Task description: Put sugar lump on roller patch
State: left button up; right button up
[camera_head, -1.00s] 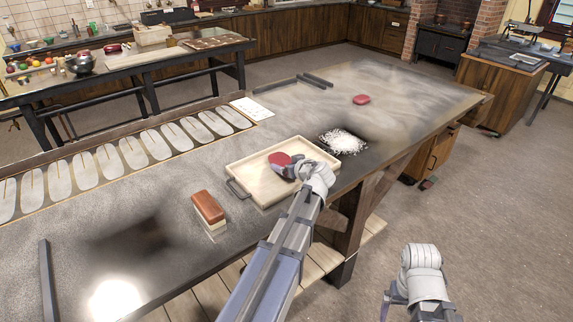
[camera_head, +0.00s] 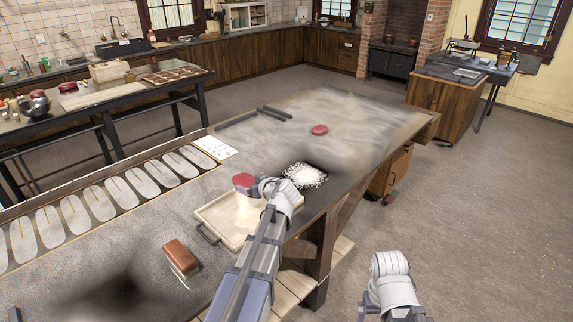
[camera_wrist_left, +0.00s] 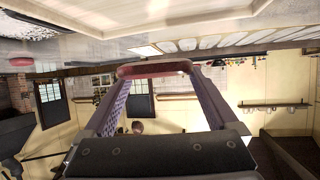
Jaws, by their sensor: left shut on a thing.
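My left gripper (camera_head: 255,188) is shut on a red, rounded lump, which I take to be the sugar lump (camera_head: 243,180). In the left wrist view the lump (camera_wrist_left: 153,68) spans the two fingertips. It appears raised, over the far edge of the pale wooden tray (camera_head: 226,240). A white, grainy patch (camera_head: 305,176) lies on the table right of the tray, on a dark area. I cannot tell whether it is the roller patch. My right wrist is at the lower right, off the table, with its fingers out of view.
A second red lump (camera_head: 319,129) lies farther back on the table (camera_head: 350,110). A brown block with a pale base (camera_head: 180,256) stands left of the tray. Dark bars (camera_head: 274,113) and a white card (camera_head: 215,147) lie toward the back. The table around the second lump is clear.

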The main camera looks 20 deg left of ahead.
aim_at(253, 212)
pick_arm(q)
jog(key=shift+f+b, duration=4.8)
jog(key=shift+f, duration=0.05)
jog(key=shift+f, duration=0.25)
jog(key=o, duration=1.2)
jog(key=shift+s+d+r, duration=0.1)
jog(key=shift+r, duration=0.05)
jog(key=p+v, duration=0.1)
jog(key=v, duration=0.2)
jog(key=p+v, duration=0.2)
jog(key=v, duration=0.1)
jog(key=shift+r, duration=0.35)
jog(key=shift+s+d+r+p, duration=0.25)
jog(key=shift+s+d+p, duration=0.05)
jog(key=shift+s+d, duration=0.15)
